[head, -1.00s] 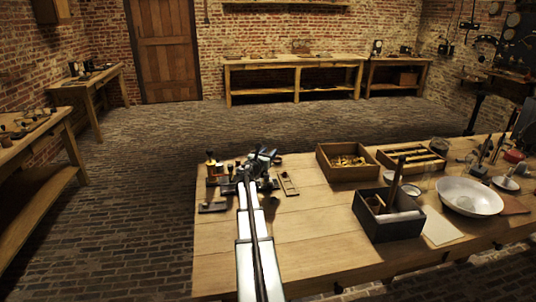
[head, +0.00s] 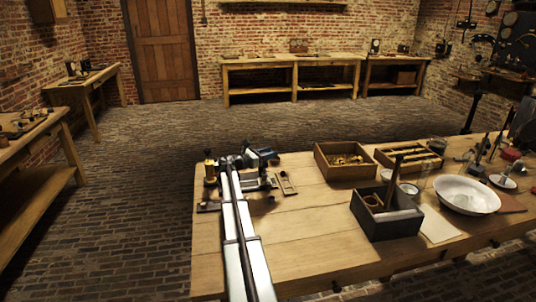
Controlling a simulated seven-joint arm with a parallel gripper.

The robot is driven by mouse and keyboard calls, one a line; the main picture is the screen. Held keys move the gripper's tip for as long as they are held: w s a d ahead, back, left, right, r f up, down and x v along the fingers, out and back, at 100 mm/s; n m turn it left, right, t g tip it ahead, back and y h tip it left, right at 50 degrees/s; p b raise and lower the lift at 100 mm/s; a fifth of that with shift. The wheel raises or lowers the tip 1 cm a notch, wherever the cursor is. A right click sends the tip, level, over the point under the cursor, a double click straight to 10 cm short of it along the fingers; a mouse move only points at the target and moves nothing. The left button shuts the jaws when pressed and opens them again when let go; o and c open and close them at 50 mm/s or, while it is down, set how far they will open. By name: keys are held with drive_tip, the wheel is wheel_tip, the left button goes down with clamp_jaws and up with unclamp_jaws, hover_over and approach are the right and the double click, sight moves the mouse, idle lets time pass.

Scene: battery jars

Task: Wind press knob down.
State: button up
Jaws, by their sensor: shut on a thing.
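My gripper (head: 252,166) is at the far left part of the wooden table (head: 290,240), over a small dark press-like apparatus (head: 264,185). My arm comes up from the bottom edge and covers much of this spot. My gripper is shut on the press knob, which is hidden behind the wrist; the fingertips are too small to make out. A small upright piece with a brass top (head: 209,168) stands just left of the wrist.
A flat frame-like piece (head: 287,183) lies just right of the gripper. Wooden trays (head: 322,165), a dark box (head: 385,228) and a white basin (head: 468,196) stand farther right. The table's front middle is clear.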

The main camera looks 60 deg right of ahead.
idle(0.3)
drive_tip(key=o, duration=1)
drive_tip(key=shift+c, duration=0.2)
drive_tip(key=v, duration=1.4)
drive_tip(key=shift+s+d, duration=0.1)
drive_tip(key=shift+s, duration=0.05)
